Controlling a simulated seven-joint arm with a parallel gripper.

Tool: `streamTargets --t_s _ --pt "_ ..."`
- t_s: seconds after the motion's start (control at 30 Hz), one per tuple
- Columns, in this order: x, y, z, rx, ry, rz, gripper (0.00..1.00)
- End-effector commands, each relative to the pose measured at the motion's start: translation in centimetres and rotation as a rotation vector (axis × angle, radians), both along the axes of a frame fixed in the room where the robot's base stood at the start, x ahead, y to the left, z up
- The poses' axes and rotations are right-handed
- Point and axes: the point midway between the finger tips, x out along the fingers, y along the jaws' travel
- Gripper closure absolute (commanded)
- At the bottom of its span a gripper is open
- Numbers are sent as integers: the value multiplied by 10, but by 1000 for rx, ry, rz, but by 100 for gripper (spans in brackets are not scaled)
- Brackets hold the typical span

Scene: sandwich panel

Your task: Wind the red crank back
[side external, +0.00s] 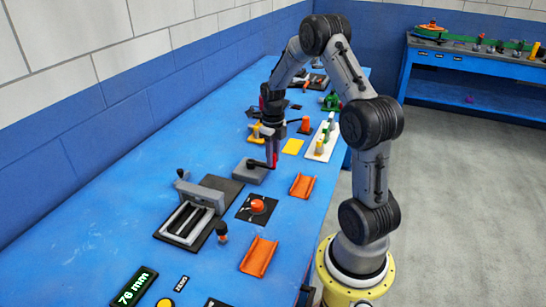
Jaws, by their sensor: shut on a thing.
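The red crank (258,163) is small in the side external view, on top of a grey block (247,174) near the middle of the blue bench. My gripper (274,163) points straight down at the right end of the crank. It is shut on the crank's upright handle, which the fingers mostly hide. The crank's exact angle is hard to tell at this size.
Right of the block lie an orange tray (302,185) and a yellow square (293,146). A white rack (322,138) stands behind. In front are an orange knob (257,205) on a black plate and a grey vise-like fixture (200,212).

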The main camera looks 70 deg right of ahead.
Motion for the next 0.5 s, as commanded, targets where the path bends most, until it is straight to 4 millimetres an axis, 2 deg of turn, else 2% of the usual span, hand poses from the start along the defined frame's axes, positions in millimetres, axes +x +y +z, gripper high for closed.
streamTargets --t_s 0.07,0.1,0.23,0.27,0.5 --pt "2 1 2 1 -4 -3 100" --pt "2 1 2 1 -4 -2 68" --pt "1 1 2 1 -3 -1 44" --pt "1 1 1 1 -2 -1 41" --pt "1 1 1 2 -2 0 41"
